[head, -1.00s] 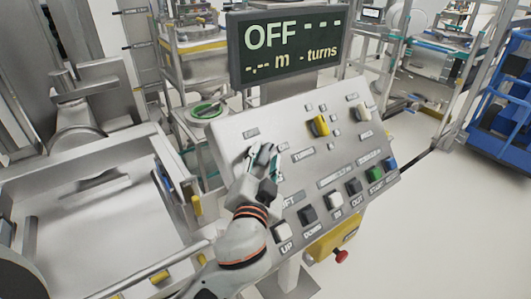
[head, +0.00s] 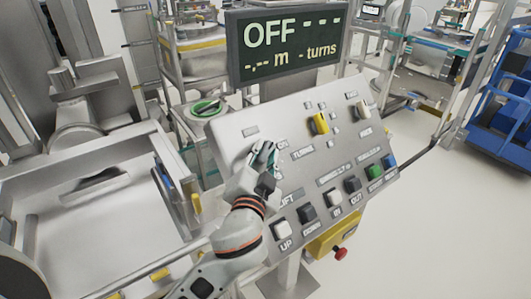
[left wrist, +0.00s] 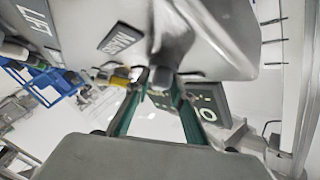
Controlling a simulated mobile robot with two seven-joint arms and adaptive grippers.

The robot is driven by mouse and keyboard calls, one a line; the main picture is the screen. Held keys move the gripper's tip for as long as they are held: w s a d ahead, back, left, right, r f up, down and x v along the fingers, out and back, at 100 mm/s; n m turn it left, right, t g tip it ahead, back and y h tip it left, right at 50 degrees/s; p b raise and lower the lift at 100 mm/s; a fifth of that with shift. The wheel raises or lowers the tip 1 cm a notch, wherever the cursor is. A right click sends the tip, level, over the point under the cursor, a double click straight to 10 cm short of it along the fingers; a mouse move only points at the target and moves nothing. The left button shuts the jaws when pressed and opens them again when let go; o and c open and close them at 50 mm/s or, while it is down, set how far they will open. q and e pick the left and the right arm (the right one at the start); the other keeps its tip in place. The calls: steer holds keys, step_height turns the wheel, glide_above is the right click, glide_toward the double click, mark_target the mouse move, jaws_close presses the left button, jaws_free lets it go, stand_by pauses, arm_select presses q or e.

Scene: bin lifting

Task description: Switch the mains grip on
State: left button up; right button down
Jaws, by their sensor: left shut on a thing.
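My left gripper (head: 263,157) is at the upper left of the sloped grey control panel (head: 232,128). It is shut on the mains grip, which it mostly hides in the head view. The display (head: 285,47) above the panel reads OFF, with dashes for metres and turns. My right gripper is in neither view.
The panel also carries a yellow knob (head: 320,123), a pale knob (head: 362,109) and a lower row of buttons, including a white UP button (head: 282,229) and a green one (head: 375,171). A red knob (head: 340,254) sits below. Open floor lies to the right.

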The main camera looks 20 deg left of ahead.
mark_target(263, 149)
arm_select(q)
steer(key=m+g+h, duration=0.1)
steer(key=m, duration=0.1)
steer(key=m+g+h, duration=0.1)
steer(key=m+h, duration=0.1)
steer(key=shift+a+f, duration=0.15)
steer(key=shift+f, duration=0.05)
steer(key=shift+m+g+h, duration=0.8)
steer(key=shift+m+g, duration=0.2)
steer(key=shift+m, duration=0.1)
steer(key=shift+f, duration=0.1)
steer(key=o, duration=0.9)
steer(key=shift+o, duration=0.2)
steer(key=shift+a, duration=0.1)
steer(key=shift+r, duration=0.35)
step_height(263, 149, up, 10)
steer(key=shift+f, duration=0.2)
